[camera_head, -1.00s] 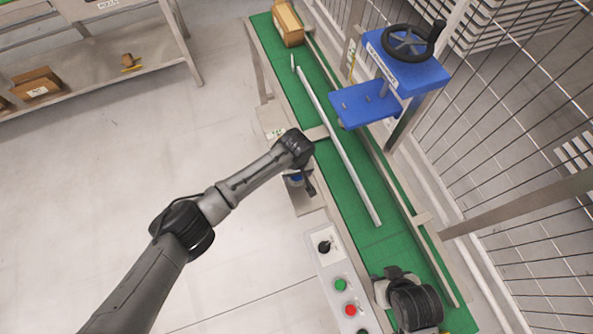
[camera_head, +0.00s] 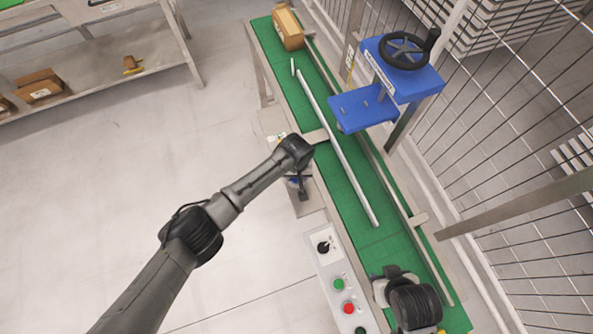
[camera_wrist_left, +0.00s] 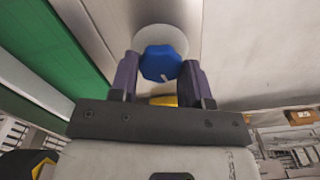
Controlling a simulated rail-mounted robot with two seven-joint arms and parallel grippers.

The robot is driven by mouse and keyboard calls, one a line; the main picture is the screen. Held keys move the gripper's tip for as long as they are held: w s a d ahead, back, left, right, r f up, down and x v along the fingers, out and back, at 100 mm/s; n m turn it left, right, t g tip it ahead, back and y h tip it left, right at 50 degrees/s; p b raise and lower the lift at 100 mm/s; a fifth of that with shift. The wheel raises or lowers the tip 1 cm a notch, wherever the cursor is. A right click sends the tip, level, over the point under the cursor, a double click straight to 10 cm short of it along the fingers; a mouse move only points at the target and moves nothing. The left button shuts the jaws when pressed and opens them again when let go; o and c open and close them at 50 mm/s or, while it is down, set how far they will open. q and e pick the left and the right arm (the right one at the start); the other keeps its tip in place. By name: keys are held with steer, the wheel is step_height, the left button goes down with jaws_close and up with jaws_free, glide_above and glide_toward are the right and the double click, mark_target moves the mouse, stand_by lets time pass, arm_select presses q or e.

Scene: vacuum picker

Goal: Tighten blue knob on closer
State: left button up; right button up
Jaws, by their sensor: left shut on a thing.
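The blue knob (camera_wrist_left: 161,64) sits in front of a pale round disc on a metal face in the left wrist view. It is a many-sided knob with a small light mark near its lower edge. My left gripper (camera_wrist_left: 158,75) has one dark finger on each side of the knob and is shut on it. In the head view my left gripper (camera_head: 303,187) is beside the conveyor's near side, below my wrist, and the knob is mostly hidden there.
The green conveyor (camera_head: 359,205) carries a long metal bar (camera_head: 340,150) and a cardboard box (camera_head: 288,27). A control panel (camera_head: 338,270) with buttons is on its near side. A blue bracket (camera_head: 364,106) with a black handwheel (camera_head: 405,50) stands above the far side, before a wire fence.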

arm_select(q)
steer(key=shift+r+m+p, duration=0.15)
steer(key=shift+m+p, duration=0.35)
steer(key=shift+m, duration=0.4)
steer(key=m+p, duration=0.1)
steer(key=m, duration=0.1)
steer(key=shift+m, duration=0.4)
steer(key=m+p, duration=0.1)
steer(key=m, duration=0.9)
steer(key=shift+m+p, duration=0.3)
steer(key=shift+m, duration=0.1)
steer(key=m, duration=0.5)
steer(key=shift+m, duration=0.6)
steer(key=o, duration=0.9)
